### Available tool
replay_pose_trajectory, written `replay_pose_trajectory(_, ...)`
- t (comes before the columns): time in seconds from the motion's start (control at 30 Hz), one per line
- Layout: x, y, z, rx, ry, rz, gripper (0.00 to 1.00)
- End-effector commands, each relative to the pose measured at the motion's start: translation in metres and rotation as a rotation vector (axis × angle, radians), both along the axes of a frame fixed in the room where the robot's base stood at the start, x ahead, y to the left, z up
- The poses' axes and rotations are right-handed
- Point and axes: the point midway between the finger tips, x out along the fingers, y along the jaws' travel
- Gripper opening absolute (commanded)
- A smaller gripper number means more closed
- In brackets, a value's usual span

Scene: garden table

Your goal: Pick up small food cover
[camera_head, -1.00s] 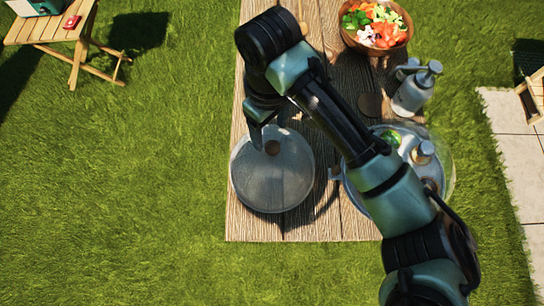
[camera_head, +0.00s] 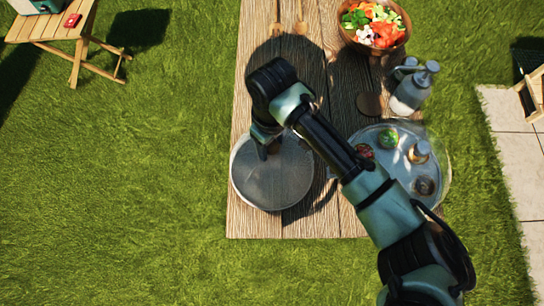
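The small food cover (camera_head: 272,185) is a round, translucent grey dome at the near left of the wooden table. My gripper (camera_head: 268,154) is over the upper part of the cover, where its knob showed earlier. The knob is now hidden behind the gripper. The fingers point down and look close to the knob, but I cannot tell whether they touch it or are closed on it. The cover looks flat on the table.
A round tray (camera_head: 381,134) with several small items stands right of the cover, partly behind my arm. Pump bottles (camera_head: 412,92) and a wooden salad bowl (camera_head: 403,38) stand farther back. The table's left edge (camera_head: 237,110) is close to the cover.

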Motion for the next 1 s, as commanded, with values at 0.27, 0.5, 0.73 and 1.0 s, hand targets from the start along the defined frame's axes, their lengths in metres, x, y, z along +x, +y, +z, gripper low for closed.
replay_pose_trajectory(0.27, 0.0001, 0.0001, 0.0004, 0.0, 0.0, 0.0, 0.06)
replay_pose_trajectory(0.5, 0.0001, 0.0001, 0.0006, 0.001, -0.001, 0.0, 0.0)
replay_pose_trajectory(0.73, 0.0002, 0.0001, 0.0007, 0.001, -0.001, 0.0, 0.0)
replay_pose_trajectory(1.0, 0.0002, 0.0001, 0.0007, 0.001, -0.001, 0.0, 0.0)
